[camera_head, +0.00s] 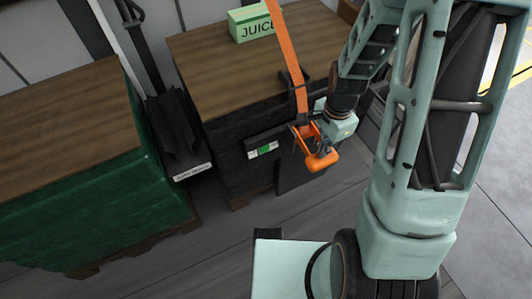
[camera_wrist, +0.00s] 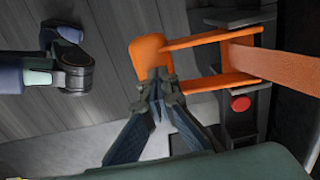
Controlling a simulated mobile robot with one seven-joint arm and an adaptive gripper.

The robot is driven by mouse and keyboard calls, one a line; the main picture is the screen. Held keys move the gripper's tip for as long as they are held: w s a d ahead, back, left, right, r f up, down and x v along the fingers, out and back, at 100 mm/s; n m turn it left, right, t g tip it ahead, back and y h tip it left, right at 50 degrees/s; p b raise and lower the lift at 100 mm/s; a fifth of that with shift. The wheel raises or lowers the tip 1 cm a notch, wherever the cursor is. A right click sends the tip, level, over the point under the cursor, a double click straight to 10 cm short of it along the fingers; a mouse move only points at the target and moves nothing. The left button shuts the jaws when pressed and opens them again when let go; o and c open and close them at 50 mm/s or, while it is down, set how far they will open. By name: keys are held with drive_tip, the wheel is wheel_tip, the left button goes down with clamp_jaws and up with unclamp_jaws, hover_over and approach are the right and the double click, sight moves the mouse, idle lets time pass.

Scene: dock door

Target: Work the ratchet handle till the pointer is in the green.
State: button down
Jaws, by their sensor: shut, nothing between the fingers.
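The orange ratchet handle (camera_head: 320,158) is on the front of the dark crate, at the lower end of an orange strap (camera_head: 288,58). The gauge (camera_head: 263,151), a pale plate with a green band, is just left of the handle; its pointer is too small to make out. In the wrist view the handle's broad grip end (camera_wrist: 148,58) and two side bars show, with the strap (camera_wrist: 275,65) running off right. My gripper (camera_wrist: 156,76) is shut and empty, its fingertips at the edge of the grip end; I cannot tell whether they touch. My arm partly hides the ratchet in the head view.
A green juice box (camera_head: 250,24) stands on the wooden top of the strapped crate (camera_head: 215,55). A green-wrapped crate (camera_head: 85,200) stands at left, with a narrow gap holding dark gear between. A red round knob (camera_wrist: 240,103) is beside the strap.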

drive_tip(key=shift+r+p, duration=2.75)
drive_tip(key=shift+r, duration=0.45)
drive_tip(key=shift+f+b, duration=2.5)
drive_tip(key=shift+f, duration=0.7)
drive_tip(key=shift+r+p, duration=2.7)
drive_tip(key=shift+r, duration=0.5)
drive_tip(key=shift+r, duration=0.1)
wheel_tip(320, 180, up, 5)
drive_tip(key=p, duration=0.4)
